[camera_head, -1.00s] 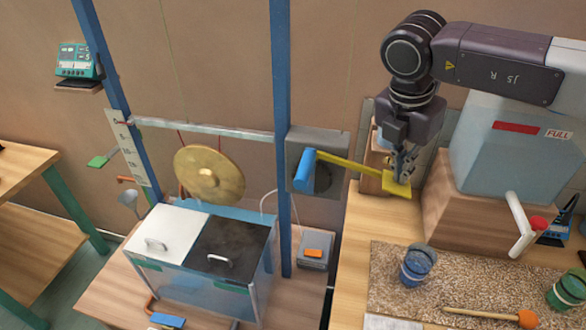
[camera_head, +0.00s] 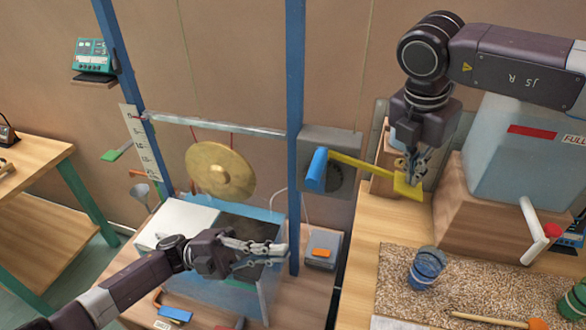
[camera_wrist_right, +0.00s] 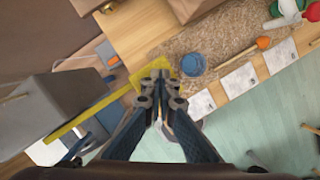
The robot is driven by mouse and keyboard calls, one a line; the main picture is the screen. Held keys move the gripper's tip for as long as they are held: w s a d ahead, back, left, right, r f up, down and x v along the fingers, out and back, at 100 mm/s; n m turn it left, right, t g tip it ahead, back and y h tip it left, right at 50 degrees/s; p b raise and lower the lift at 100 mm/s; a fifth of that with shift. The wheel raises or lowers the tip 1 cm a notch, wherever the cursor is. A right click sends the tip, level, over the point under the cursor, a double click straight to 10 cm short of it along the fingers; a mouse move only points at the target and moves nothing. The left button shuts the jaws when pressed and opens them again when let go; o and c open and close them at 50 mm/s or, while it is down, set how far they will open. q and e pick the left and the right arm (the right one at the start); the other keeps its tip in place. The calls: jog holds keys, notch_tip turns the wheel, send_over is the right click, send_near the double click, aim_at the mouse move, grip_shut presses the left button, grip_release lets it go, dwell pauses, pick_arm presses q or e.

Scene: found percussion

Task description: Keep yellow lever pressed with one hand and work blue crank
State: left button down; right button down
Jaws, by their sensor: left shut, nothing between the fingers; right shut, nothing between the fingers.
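The yellow lever (camera_head: 372,168) runs from the grey box (camera_head: 345,145) on the blue post to a square yellow pad (camera_head: 408,186) at its right end. My right gripper (camera_head: 412,182) is shut, its fingertips at the pad, seemingly on top of it. The lever and pad also show in the right wrist view (camera_wrist_right: 95,112), with the right gripper (camera_wrist_right: 160,82) over the pad. The blue crank handle (camera_head: 316,168) sticks out from the grey box. My left gripper (camera_head: 280,247) is shut and empty, above the tank and below left of the crank, apart from it.
A brass gong (camera_head: 221,171) hangs from a rail left of the crank. A tank with a white lid (camera_head: 180,219) stands below it. A blue post (camera_head: 294,110) rises beside the crank. A clear water container (camera_head: 520,150) with a white tap and a blue cup (camera_head: 426,266) are at right.

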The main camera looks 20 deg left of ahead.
pick_arm(q)
jog(key=w+a+r+m+g+y, duration=0.15)
jog(key=w+a+r+m, duration=0.35)
jog(key=w+a+r, duration=0.6)
send_near(315, 187)
jog(key=w+d+r, duration=0.1)
jog(key=w+d, duration=0.3)
jog(key=shift+d, duration=0.4)
jog(key=shift+w+d+r+y, duration=0.1)
jog(key=shift+d+r+y, duration=0.15)
jog(key=shift+y, duration=0.5)
pick_arm(e)
jog(key=shift+a, duration=0.1)
